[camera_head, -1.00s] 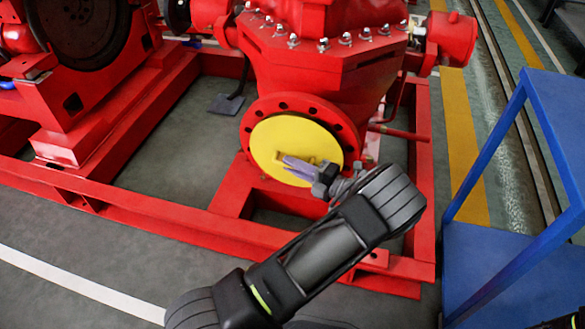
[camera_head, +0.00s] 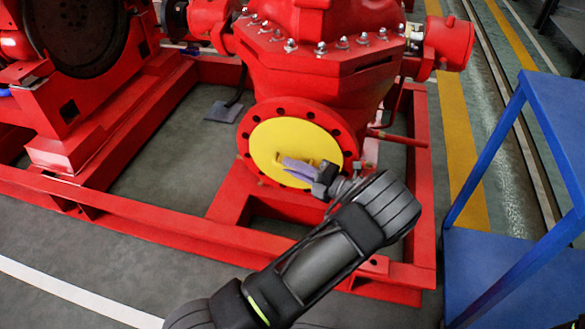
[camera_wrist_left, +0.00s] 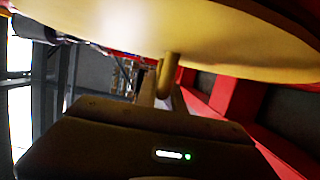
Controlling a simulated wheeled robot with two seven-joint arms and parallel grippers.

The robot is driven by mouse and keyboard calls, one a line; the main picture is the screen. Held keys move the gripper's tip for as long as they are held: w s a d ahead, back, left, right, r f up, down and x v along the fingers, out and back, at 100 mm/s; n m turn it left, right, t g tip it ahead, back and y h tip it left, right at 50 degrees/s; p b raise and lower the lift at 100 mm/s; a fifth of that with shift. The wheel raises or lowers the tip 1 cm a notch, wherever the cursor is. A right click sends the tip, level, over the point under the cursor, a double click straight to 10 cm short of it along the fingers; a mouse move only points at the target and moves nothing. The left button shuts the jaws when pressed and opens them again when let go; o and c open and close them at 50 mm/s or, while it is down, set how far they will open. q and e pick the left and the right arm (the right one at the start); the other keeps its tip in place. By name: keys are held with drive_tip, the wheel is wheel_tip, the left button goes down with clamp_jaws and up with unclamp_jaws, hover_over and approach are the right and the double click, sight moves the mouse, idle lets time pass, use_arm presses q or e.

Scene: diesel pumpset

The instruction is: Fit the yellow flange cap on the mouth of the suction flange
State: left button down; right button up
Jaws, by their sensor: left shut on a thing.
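The yellow flange cap (camera_head: 275,145) is a round disc with a small handle. In the head view it lies over the mouth of the red suction flange (camera_head: 342,136), whose bolt-holed rim shows around it. Whether it is fully seated cannot be told. My left gripper (camera_head: 297,168) is shut on the cap's handle, in front of the disc. In the left wrist view the cap (camera_wrist_left: 190,30) fills the top, with its handle (camera_wrist_left: 167,72) reaching down to the gripper. My right gripper is not in view.
A red pump body (camera_head: 320,70) rises above the flange. The red base frame (camera_head: 150,225) runs below and in front. A blue table (camera_head: 500,265) stands at the right. Grey floor (camera_head: 60,245) is open at the front left.

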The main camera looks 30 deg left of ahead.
use_arm(q)
drive_tip(key=c, duration=0.9)
unclamp_jaws()
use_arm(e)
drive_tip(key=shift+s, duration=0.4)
use_arm(q)
drive_tip(key=shift+w+d, duration=0.1)
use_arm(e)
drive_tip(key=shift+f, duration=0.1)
use_arm(q)
drive_tip(key=shift+d+b, duration=0.35)
drive_tip(key=shift+d, duration=0.75)
drive_tip(key=shift+w+d, duration=0.1)
drive_tip(key=shift+d, duration=2.4)
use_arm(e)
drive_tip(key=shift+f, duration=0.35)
use_arm(q)
drive_tip(key=s+p, duration=0.1)
drive_tip(key=s, duration=0.1)
drive_tip(key=s+d, duration=0.1)
drive_tip(key=s+d+p, duration=0.1)
drive_tip(key=s, duration=0.1)
drive_tip(key=shift+s+p, duration=0.3)
drive_tip(key=shift+s, duration=0.05)
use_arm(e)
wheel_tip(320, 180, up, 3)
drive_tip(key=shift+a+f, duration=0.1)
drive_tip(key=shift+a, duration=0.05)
